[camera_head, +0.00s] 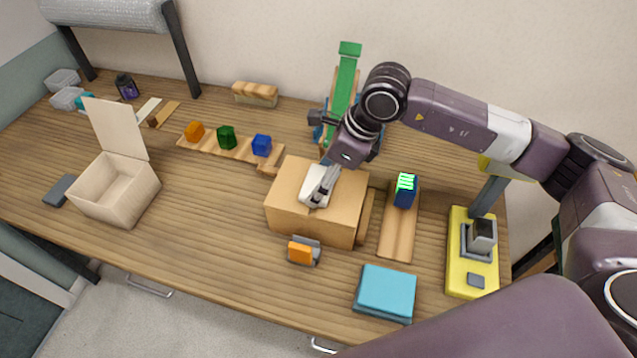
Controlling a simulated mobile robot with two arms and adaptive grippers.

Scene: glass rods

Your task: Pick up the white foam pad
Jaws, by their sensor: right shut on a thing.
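The white foam pad (309,188) is on top of a closed-looking brown cardboard box (290,218) in the middle of the table. My right gripper (319,200) comes down from the upper right and is shut on the pad. The gripper's fingers hide part of the pad. I cannot tell whether the pad still touches the box top. My left gripper is not in view.
An open cream box (100,205) stands at the left. An orange block in a grey holder (304,252), a teal stack (386,291) and a wooden board (399,236) with a blue-green block surround the cardboard box. A yellow device (460,270) stands right.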

